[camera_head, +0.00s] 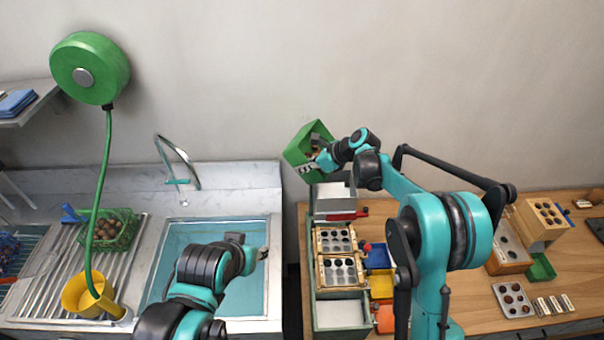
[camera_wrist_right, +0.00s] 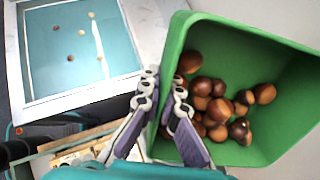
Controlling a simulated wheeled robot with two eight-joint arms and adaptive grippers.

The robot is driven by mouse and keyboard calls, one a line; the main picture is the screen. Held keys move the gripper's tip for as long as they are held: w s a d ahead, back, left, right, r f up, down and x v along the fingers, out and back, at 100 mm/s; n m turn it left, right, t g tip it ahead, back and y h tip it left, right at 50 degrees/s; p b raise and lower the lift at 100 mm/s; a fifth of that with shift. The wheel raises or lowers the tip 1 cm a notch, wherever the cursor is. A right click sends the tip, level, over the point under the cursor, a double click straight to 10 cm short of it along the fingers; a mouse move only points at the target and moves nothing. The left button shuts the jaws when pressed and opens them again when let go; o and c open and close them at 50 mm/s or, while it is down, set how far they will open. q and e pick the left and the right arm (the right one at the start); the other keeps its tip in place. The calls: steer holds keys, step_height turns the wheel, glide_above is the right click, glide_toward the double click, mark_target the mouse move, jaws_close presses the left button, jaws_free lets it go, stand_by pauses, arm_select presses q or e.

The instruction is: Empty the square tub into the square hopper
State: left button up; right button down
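The square green tub (camera_head: 296,156) is raised at the back, above the left end of the wooden counter, and looks tilted. Several brown chestnuts (camera_wrist_right: 215,105) lie inside it in the right wrist view, where its green wall (camera_wrist_right: 285,40) shows. My right gripper (camera_wrist_right: 163,105) is shut on the tub's near wall, one finger inside and one outside. A pale square box (camera_head: 333,192), which may be the square hopper, stands below the tub at the back of the green-framed unit. My left gripper (camera_head: 262,252) is over the sink; its fingers are too small to read.
The sink (camera_head: 205,262) has small brown pieces in it, seen in the right wrist view. A green basket (camera_head: 118,238) and yellow jug (camera_head: 82,296) stand left. Trays with round holes (camera_head: 342,270) and coloured bins (camera_head: 380,286) crowd the counter below my right arm.

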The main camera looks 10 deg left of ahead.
mark_target(319, 174)
steer(key=y+b, duration=0.1)
steer(key=d+t+y+b, duration=0.1)
steer(key=y+b, duration=0.3)
steer(key=shift+s+d+f+t, duration=0.2)
steer(key=shift+s+d+t, duration=0.1)
steer(key=shift+d, duration=0.1)
steer(key=d+y+b, duration=0.1)
steer(key=b, duration=0.2)
steer(key=d+t+y+b, duration=0.1)
steer(key=y+b, duration=0.1)
steer(key=b, duration=0.1)
steer(key=s+d+y+b, duration=0.1)
steer(key=y+b, duration=0.1)
steer(key=b, duration=0.1)
steer(key=shift+d+r+t+b, duration=0.1)
steer(key=shift+t+b, duration=0.3)
steer(key=shift+s+d+r+y+b, duration=0.1)
steer(key=shift+d+r+y+b, duration=0.3)
steer(key=shift+y+b, duration=0.35)
steer(key=shift+a, duration=0.1)
